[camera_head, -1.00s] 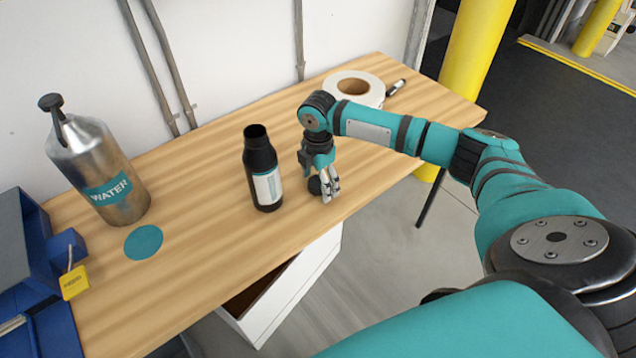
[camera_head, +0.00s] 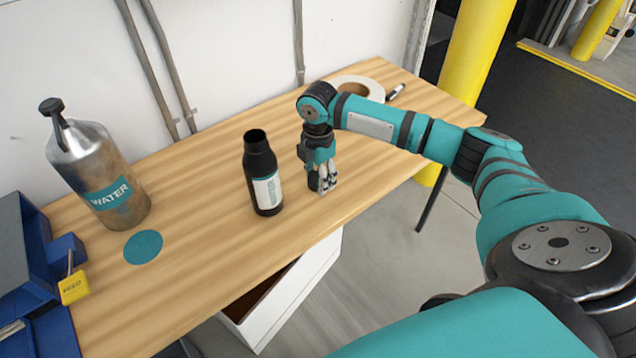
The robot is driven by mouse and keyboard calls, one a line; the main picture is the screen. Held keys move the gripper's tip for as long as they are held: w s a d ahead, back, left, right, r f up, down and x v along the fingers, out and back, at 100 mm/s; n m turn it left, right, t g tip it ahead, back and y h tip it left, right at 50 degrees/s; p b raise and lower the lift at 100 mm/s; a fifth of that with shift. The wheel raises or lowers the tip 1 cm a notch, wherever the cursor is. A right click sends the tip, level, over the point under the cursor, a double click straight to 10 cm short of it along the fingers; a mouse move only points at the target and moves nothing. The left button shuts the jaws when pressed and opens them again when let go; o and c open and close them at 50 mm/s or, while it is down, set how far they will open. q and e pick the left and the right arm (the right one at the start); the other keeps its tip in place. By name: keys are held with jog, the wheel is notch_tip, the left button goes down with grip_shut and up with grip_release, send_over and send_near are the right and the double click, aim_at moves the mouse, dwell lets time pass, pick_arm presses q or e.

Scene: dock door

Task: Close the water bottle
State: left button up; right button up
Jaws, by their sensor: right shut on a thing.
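A black bottle (camera_head: 262,170) with a white and teal label stands upright on the wooden table, its dark mouth open at the top. My right gripper (camera_head: 324,187) is just to the right of the bottle, pointing down low over the table and apart from the bottle. It is shut on a small dark cap, which the fingers now almost wholly hide. A metal flask (camera_head: 100,180) marked WATER, with a black stopper on top, stands at the left of the table. My left gripper is out of view.
A teal disc (camera_head: 143,246) lies on the table (camera_head: 200,240) in front of the flask. A blue bin (camera_head: 40,250) with a yellow tag stands at the left edge. A tape roll (camera_head: 372,88) and a marker (camera_head: 396,91) lie at the back right. A white box stands below.

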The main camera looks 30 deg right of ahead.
jog(key=s+a+r, duration=0.1)
jog(key=s, duration=0.7)
jog(key=s+a+r, duration=0.1)
jog(key=s+a, duration=0.1)
jog(key=s, duration=0.5)
jog(key=shift+s+a, duration=0.3)
jog(key=shift+s, duration=0.05)
